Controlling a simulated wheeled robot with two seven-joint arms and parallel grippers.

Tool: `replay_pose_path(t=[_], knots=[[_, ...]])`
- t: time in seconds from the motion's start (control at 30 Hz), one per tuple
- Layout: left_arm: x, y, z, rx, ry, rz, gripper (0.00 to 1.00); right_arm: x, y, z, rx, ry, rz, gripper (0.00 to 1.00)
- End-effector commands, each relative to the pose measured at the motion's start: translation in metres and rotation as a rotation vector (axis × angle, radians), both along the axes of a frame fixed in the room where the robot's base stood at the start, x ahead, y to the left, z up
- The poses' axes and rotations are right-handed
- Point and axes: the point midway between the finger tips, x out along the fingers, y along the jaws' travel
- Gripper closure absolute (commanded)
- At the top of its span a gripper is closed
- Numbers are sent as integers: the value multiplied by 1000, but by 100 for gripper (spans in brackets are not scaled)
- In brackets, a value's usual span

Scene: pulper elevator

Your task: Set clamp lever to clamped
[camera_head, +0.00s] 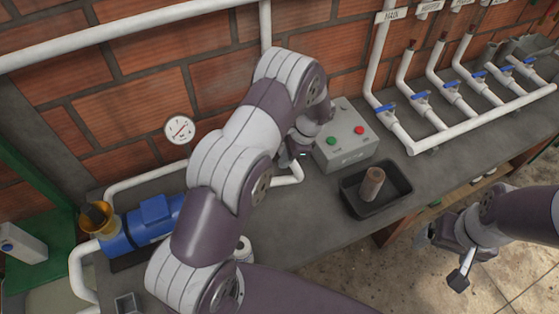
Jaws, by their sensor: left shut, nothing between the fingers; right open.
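I cannot make out the clamp lever; my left arm covers the middle of the bench. My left gripper (293,159) is shut and empty, low over the bench beside the white pipe (287,181) and left of the grey control box (345,136). Its fingertips are small and partly hidden, so I cannot tell whether they touch anything. My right gripper (442,260) is open and empty, in front of the bench over the floor at the right.
A black tray (378,203) holding a brown cylinder (372,184) sits right of centre. A blue pump (151,222) with a yellow funnel (98,218) stands at the left. Pipes with blue-handled valves (421,97) line the back right. A gauge (180,129) is on the brick wall.

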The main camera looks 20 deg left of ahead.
Motion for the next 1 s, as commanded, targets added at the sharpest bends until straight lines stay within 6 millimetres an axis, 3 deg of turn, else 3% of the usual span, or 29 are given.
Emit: replay_pose_path(t=[0.03, 0.17, 1.0], knots=[[-4, 5, 6, 1, 3, 1, 100, 0, 0, 10, 0, 0, 0, 11], [-10, 13, 3, 0, 3, 0, 100, 0, 0, 14, 0, 1, 0, 11], [-16, 19, 0, 0, 2, -71, 100, 0, 0, 11, 0, 1, 0, 11]])
